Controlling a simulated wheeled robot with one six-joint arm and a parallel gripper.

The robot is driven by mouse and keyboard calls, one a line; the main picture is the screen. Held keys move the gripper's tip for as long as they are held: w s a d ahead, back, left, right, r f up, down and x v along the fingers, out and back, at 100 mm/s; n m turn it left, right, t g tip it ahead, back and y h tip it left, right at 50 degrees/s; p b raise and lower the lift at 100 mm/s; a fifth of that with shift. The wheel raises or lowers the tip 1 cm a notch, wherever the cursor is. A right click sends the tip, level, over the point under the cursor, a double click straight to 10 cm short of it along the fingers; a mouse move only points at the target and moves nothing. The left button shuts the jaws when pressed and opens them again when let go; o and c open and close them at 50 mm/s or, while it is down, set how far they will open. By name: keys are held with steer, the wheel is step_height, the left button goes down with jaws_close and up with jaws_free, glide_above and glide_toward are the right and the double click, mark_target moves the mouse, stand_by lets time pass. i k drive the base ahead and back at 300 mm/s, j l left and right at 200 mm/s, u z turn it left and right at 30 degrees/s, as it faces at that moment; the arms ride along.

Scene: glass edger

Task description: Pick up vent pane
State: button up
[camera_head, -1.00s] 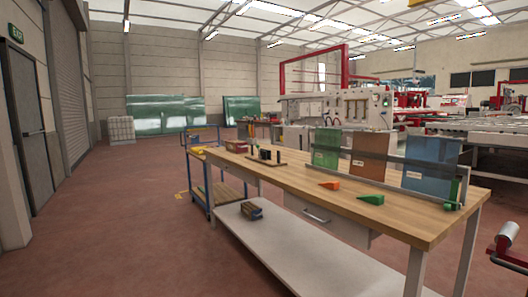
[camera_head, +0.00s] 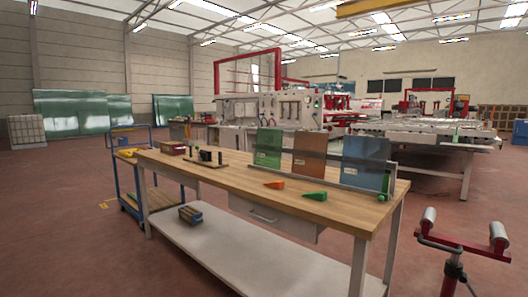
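Three tinted panes stand upright in a rack at the back of a wooden-topped workbench (camera_head: 225,177). They are a green pane (camera_head: 268,147), a brown pane (camera_head: 309,145) and a larger blue pane (camera_head: 365,149). A dark rail crosses in front of them, and the rack's base rail (camera_head: 345,188) runs below. Small pale labels show on the panes but are too small to read, so I cannot tell which is the vent pane. My gripper is not in view.
Orange (camera_head: 275,184) and green (camera_head: 314,195) wedges lie before the rack. A blue trolley (camera_head: 129,183) stands left of the bench. A red roller stand (camera_head: 461,246) is at the front right. Open floor lies left and right.

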mark_target(269, 141)
steer(key=i+j, duration=0.15)
steer(key=i, duration=0.2)
steer(key=i+j+z, duration=0.15)
steer(key=i, duration=0.25)
steer(key=i+j, duration=0.1)
steer(key=i, duration=0.25)
